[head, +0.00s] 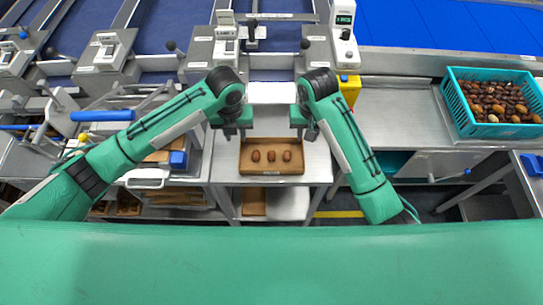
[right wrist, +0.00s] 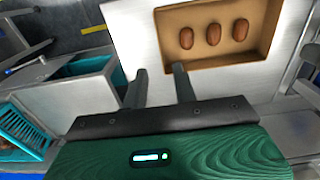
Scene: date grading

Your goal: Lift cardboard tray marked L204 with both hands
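A brown cardboard tray (head: 272,171) lies on the steel bench with three brown dates in a row inside. Any marking on it is too small to read. The tray also shows in the right wrist view (right wrist: 208,58), at the top. My left gripper (head: 236,135) is above the bench, just beyond the tray's far left corner. My right gripper (head: 306,135) is beyond its far right corner. In the right wrist view, the right fingers (right wrist: 160,75) are apart with nothing between them, clear of the tray. The left fingers also look apart and empty.
A turquoise crate (head: 455,105) full of dates stands on the right bench. Scales (head: 343,45) and grey machine boxes line the back. A yellow box (head: 350,88) is behind my right arm. The steel bench (head: 225,160) is bare beside the tray.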

